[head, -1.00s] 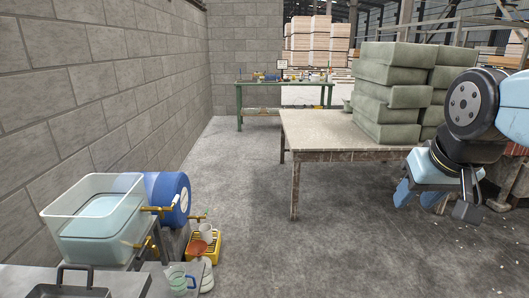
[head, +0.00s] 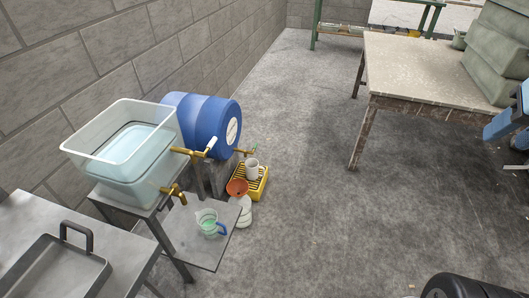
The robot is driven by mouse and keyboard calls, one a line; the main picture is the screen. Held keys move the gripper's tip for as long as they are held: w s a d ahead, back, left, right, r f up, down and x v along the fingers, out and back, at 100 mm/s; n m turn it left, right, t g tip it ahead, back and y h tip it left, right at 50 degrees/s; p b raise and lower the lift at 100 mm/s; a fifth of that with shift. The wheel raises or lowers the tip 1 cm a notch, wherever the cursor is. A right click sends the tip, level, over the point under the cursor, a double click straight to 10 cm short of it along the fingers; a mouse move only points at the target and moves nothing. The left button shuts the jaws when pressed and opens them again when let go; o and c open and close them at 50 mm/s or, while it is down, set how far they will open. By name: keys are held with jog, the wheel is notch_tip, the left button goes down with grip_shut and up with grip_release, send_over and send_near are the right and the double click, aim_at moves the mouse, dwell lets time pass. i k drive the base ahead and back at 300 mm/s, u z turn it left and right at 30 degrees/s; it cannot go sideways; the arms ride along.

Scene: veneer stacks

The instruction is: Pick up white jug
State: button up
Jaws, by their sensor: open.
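A small white jug or mug (head: 252,168) stands upright on a yellow slatted crate (head: 262,186) on the floor, below a brass tap. Its handle is hard to make out. A clear jug with green markings and a blue handle (head: 208,222) stands on a low grey shelf nearer to me. Only a cut-off part of my gripper (head: 520,138) shows at the right edge, blue and dark. It is open, far to the right of the white jug, and touches nothing that I can see.
A terracotta bowl (head: 237,187) and stacked white bowls (head: 243,214) crowd the crate's near side. A blue barrel (head: 205,125) and a clear water tub (head: 125,150) stand left. A table (head: 425,75) with grey-green blocks stands right. The middle floor is clear.

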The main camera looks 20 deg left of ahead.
aim_at(251, 164)
jog(key=z, duration=0.05)
jog(key=i, duration=2.3)
jog(key=u, duration=2.1)
jog(key=k, duration=0.45)
jog(key=u, duration=0.25)
jog(key=i, duration=0.45)
jog(key=z, duration=0.15)
